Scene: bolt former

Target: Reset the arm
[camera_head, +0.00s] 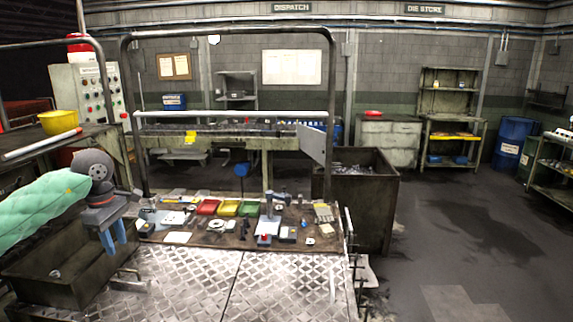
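My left arm, in a pale green sleeve, comes in from the left of the head view. My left gripper (114,243) hangs with its two blue fingers pointing down. The fingers show apart with a narrow gap, and I see nothing held between them. It is in front of the left end of the low workbench (190,257), above the grey metal bin (60,284). My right gripper is not in view.
The bench carries red (208,207), yellow (228,208) and green (249,209) trays and several small tools and gauges. A tubular rail (130,110) frames it. A yellow bowl (59,122) sits at left. A large dark bin (368,210) stands right; floor beyond is clear.

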